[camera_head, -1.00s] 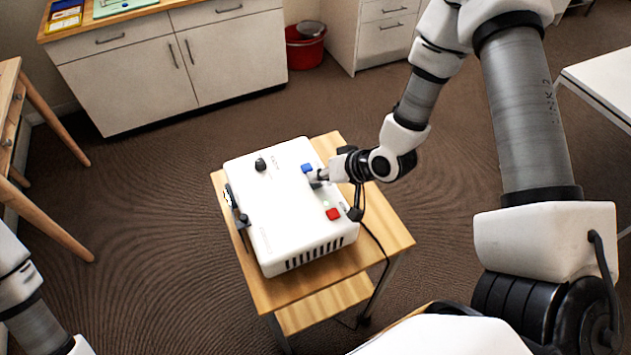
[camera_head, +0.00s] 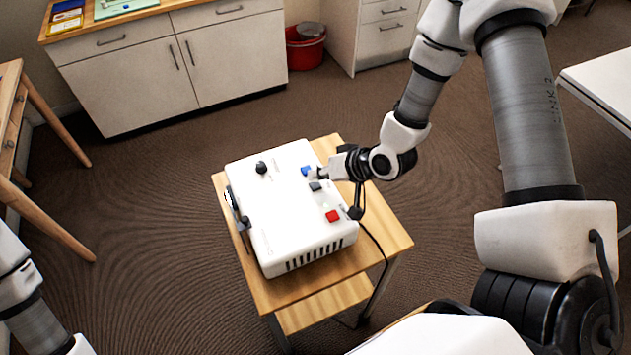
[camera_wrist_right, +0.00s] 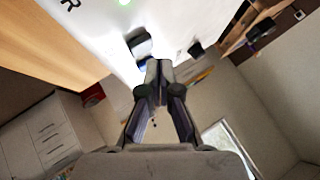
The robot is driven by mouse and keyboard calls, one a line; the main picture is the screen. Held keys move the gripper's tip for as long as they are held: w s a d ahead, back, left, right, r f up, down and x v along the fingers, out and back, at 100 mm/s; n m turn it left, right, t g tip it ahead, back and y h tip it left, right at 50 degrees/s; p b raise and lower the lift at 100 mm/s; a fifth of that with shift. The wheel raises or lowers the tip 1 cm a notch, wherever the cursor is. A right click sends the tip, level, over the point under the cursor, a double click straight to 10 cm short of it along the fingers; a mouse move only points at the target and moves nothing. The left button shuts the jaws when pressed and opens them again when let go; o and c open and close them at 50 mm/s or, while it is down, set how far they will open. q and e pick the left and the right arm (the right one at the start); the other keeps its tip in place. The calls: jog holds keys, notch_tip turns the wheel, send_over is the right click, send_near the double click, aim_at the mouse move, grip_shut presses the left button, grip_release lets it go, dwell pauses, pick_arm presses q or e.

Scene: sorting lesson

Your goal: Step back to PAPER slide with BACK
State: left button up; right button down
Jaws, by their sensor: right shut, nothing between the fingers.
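A white slide projector (camera_head: 290,225) stands on a small wooden table. On its top are a blue button (camera_head: 306,171), a dark grey button (camera_head: 315,186), a red button (camera_head: 333,216) and a black knob (camera_head: 261,167). Its printed labels are too small to read. My right gripper (camera_head: 316,173) is shut and empty, its tip just right of the blue button; I cannot tell whether they touch. In the right wrist view the shut fingertips (camera_wrist_right: 159,66) point at the white top, beside a dark button (camera_wrist_right: 138,41). The left fingertips are out of frame.
The wooden table (camera_head: 390,232) has a narrow free strip around the projector. A black cable runs down its right side. Cabinets (camera_head: 190,65) and a red bucket (camera_head: 305,50) stand at the back. Carpet floor is clear around the table.

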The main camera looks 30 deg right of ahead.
aim_at(318, 186)
notch_tip(318, 186, up, 5)
jog(key=p, duration=0.4)
dwell(0.5)
dwell(0.4)
